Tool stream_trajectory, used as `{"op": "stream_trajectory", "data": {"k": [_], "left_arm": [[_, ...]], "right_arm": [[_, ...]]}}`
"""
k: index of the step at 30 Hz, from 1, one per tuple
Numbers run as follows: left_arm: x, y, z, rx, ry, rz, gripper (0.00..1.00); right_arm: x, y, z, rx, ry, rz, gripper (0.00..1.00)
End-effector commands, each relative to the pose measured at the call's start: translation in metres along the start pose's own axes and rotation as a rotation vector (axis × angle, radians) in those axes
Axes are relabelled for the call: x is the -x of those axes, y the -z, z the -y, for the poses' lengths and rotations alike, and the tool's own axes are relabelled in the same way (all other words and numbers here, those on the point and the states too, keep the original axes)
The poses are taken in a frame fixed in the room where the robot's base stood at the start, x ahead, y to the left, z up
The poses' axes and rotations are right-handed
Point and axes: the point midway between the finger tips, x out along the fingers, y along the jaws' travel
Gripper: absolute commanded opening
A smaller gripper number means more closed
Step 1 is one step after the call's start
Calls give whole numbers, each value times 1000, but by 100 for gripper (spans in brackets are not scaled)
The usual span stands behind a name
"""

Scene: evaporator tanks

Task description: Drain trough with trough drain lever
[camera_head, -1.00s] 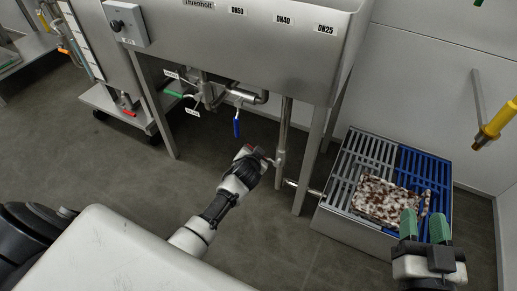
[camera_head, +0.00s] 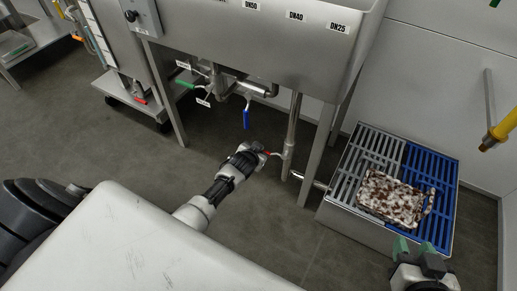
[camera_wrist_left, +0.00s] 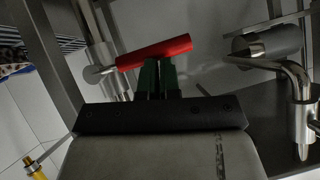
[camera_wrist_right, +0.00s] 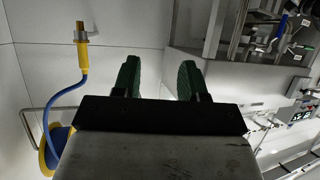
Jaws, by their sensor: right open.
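A red lever handle (camera_wrist_left: 154,51) lies across the tips of my left gripper (camera_wrist_left: 160,68) in the left wrist view. The green fingers are close together, just below the handle. I cannot tell whether they touch it. In the head view, my left gripper (camera_head: 264,153) is beside the vertical drain pipe (camera_head: 291,135) under the steel trough (camera_head: 235,50). The lever there is a small red spot at the fingertips. My right gripper (camera_head: 413,247) is open and empty at the near edge of the floor grate. Its spread green fingers show in the right wrist view (camera_wrist_right: 160,78).
Green (camera_head: 186,86) and blue (camera_head: 246,118) valve handles hang under the trough. A yellow hose fitting (camera_head: 500,132) is far right.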

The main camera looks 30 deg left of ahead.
Motion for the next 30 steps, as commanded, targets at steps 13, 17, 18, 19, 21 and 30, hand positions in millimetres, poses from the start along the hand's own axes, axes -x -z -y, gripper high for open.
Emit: {"op": "stream_trajectory", "data": {"k": [13, 17, 18, 19, 21, 30], "left_arm": [[-1, 0, 3, -2, 5, -2, 0], [0, 1, 3, -2, 5, -2, 0], [0, 2, 4, -2, 5, -2, 0], [0, 2, 4, -2, 5, -2, 0], [2, 4, 4, -2, 4, -2, 0], [9, 14, 8, -2, 3, -2, 0]], "right_arm": [[0, 0, 0, 0, 1, -2, 43], [0, 0, 0, 0, 0, 5, 43], [1, -1, 0, 0, -1, 15, 43], [1, -2, -1, 0, -2, 26, 43], [3, -7, -2, 0, -4, 66, 43], [25, -46, -8, -4, -21, 369, 43]]}}
